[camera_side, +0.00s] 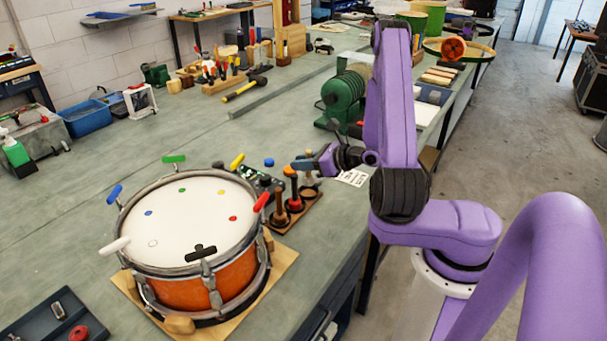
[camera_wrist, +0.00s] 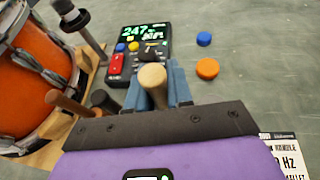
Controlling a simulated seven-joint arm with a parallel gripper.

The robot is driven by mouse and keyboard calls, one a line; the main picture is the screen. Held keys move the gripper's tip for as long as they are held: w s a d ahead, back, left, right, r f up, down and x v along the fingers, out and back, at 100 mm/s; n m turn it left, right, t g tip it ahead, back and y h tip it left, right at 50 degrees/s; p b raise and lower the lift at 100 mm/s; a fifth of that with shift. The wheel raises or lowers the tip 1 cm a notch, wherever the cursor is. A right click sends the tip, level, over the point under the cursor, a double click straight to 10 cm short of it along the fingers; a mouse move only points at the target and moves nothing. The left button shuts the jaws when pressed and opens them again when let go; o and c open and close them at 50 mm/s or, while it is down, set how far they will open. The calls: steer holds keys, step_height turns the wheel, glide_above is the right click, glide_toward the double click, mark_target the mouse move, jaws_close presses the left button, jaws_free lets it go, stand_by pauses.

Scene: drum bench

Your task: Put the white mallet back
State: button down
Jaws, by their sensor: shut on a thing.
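My gripper (camera_side: 303,164) is shut on a pale, cream-coloured mallet (camera_wrist: 153,80). In the wrist view its rounded end stands between the blue fingers. In the side view the held mallet is over the far end of the wooden mallet rack (camera_side: 277,228), about upright. I cannot tell whether its lower end is seated in the rack or just above it. Other mallets stand upright in the rack, one with a brown handle (camera_wrist: 70,104) and a dark one (camera_wrist: 103,100) beside my gripper in the wrist view. The lower part of the held mallet is hidden in the wrist view.
An orange drum (camera_side: 185,290) with coloured tuning handles stands left of the rack. A meter with a lit display (camera_wrist: 140,48) lies close by. A blue cap (camera_wrist: 204,39) and an orange cap (camera_wrist: 207,68) lie on the bench. A green machine (camera_side: 343,98) stands behind.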

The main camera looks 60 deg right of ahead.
steer(key=shift+f, duration=1.75)
steer(key=shift+f, duration=0.1)
steer(key=c, duration=1)
jaws_free()
